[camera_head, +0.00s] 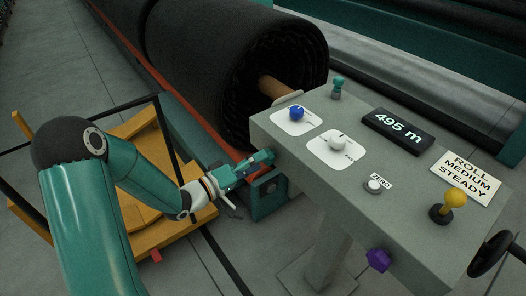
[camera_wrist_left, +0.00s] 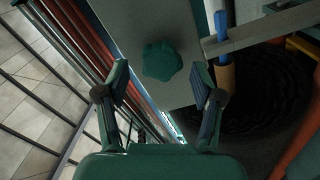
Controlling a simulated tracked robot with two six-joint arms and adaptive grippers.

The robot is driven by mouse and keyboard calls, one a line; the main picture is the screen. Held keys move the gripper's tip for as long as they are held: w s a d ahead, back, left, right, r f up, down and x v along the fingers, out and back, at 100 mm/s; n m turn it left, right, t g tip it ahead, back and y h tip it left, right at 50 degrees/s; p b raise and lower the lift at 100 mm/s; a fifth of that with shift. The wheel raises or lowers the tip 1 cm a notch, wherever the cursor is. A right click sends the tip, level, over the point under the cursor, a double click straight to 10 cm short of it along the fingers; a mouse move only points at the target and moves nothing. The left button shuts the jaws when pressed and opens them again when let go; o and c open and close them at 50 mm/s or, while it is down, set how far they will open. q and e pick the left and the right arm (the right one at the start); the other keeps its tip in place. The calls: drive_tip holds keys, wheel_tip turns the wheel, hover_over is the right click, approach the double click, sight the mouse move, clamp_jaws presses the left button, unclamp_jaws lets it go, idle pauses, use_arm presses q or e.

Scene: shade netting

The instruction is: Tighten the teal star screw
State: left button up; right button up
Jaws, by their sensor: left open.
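The teal star screw (camera_wrist_left: 161,61) is a lobed knob on a grey surface in the left wrist view. My left gripper (camera_wrist_left: 160,84) is open, with one finger on each side below the knob in that picture. The knob lies ahead of and roughly between the fingertips, and I see no finger closed on it. In the head view my left gripper (camera_head: 250,166) is at the near left side of the grey console (camera_head: 330,196). There the gripper and the knob's teal are hard to tell apart. My right gripper is in neither view.
The console bears a blue knob (camera_head: 297,112), a white knob (camera_head: 338,143), a display reading 495 m (camera_head: 398,131), a yellow-topped lever (camera_head: 454,198) and a purple star knob (camera_head: 378,260). A black netting roll (camera_head: 215,50) lies behind. A yellow platform (camera_head: 135,185) stands at left.

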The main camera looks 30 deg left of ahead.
use_arm(q)
drive_tip(key=shift+w, duration=0.1)
drive_tip(key=shift+x, duration=1.3)
drive_tip(key=shift+c, duration=0.2)
clamp_jaws()
